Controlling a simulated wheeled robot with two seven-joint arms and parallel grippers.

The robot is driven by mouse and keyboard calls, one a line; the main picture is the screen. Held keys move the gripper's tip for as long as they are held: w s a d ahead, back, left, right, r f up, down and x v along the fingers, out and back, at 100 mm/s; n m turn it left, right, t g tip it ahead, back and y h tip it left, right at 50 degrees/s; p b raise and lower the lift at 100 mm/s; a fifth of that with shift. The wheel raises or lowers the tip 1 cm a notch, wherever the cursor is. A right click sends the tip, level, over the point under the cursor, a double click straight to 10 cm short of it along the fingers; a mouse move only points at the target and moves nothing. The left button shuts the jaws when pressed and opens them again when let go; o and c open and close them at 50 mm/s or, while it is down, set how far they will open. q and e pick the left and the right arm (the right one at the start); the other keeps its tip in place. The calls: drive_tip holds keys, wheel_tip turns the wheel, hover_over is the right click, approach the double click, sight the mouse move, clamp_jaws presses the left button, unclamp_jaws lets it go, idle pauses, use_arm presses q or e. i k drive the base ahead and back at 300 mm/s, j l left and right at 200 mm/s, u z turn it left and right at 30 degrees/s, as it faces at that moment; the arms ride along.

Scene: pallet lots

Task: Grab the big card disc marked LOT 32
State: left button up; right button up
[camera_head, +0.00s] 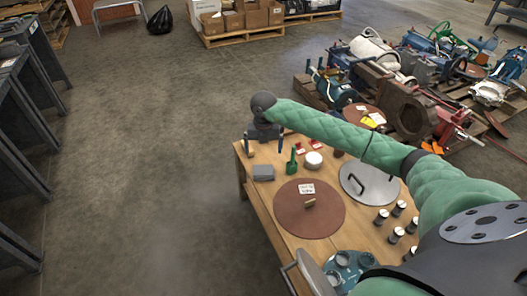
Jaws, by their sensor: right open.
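A big round brown disc (322,222) lies flat on the wooden table (262,208). It bears a small white label (306,188), whose print is too small to read, and a short tan handle or block at its middle. My right gripper (265,150) is open and empty at the table's far left corner, beyond the disc and apart from it. Another brown disc (350,113) with white and yellow labels lies among the machine parts behind my arm, partly hidden. My left gripper is not in view.
Near the disc are a grey block (263,173), a green tool (291,163), a white round stack (314,160), a grey metal lid (377,187) with a handle, several dark cans (381,216) and a blue flanged part (347,270). Open floor lies left.

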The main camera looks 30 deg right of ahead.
sight(311, 209)
drive_tip(key=k+j, duration=0.65)
drive_tip(key=k, duration=0.25)
